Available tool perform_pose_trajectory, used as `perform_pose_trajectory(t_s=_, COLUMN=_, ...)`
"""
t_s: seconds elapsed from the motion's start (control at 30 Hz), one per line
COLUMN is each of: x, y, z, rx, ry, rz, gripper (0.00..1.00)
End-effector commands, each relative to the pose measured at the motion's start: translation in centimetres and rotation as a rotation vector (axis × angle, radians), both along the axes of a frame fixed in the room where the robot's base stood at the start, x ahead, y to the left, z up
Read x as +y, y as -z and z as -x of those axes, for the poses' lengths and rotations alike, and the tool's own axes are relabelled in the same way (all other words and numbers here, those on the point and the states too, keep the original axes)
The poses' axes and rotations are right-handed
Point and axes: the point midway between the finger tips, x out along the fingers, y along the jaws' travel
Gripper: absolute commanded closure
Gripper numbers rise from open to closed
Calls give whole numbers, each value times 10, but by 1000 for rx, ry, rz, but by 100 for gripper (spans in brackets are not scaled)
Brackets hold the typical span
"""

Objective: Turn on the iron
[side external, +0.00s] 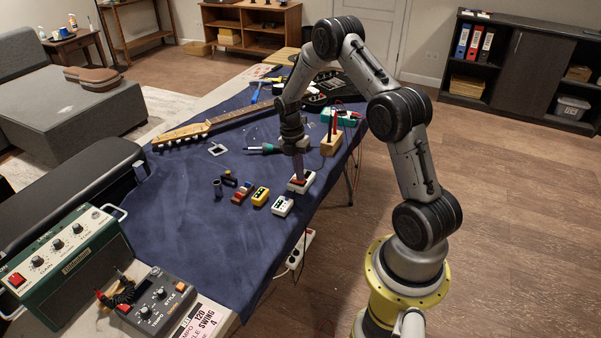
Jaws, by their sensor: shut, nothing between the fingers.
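My gripper (299,175) points straight down and is shut and empty. Its tips are at the red top of a small white box (302,187) near the right edge of the blue cloth; I cannot tell whether they touch it. The red part looks like a switch and is partly hidden by the fingers, so its position is unclear. A wooden block (330,147) with upright dark and red parts stands to the right behind.
A yellow box (260,196), a white box (282,206) and small dark parts lie left of my gripper. A guitar (215,124) lies behind. A green amplifier (68,262) and a grey pedal (155,303) are at the front. The cloth's front middle (190,235) is clear.

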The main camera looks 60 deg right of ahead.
Motion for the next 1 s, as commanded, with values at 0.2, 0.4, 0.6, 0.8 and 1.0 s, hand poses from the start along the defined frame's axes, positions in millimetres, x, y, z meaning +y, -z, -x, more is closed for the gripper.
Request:
perform_pose_trajectory(t_s=0.2, x=3, y=3, z=-9, rx=-23, ry=-5, rz=2, gripper=100)
perform_pose_trajectory(t_s=0.4, x=1, y=-28, z=-8, rx=-13, ry=-2, rz=3, gripper=100)
perform_pose_trajectory(t_s=0.6, x=0, y=-74, z=-12, rx=-8, ry=-1, rz=3, gripper=100)
perform_pose_trajectory(t_s=0.8, x=0, y=-112, z=-17, rx=-6, ry=0, rz=2, gripper=100)
perform_pose_trajectory(t_s=1.0, x=0, y=-134, z=-19, rx=-4, ry=0, rz=1, gripper=100)
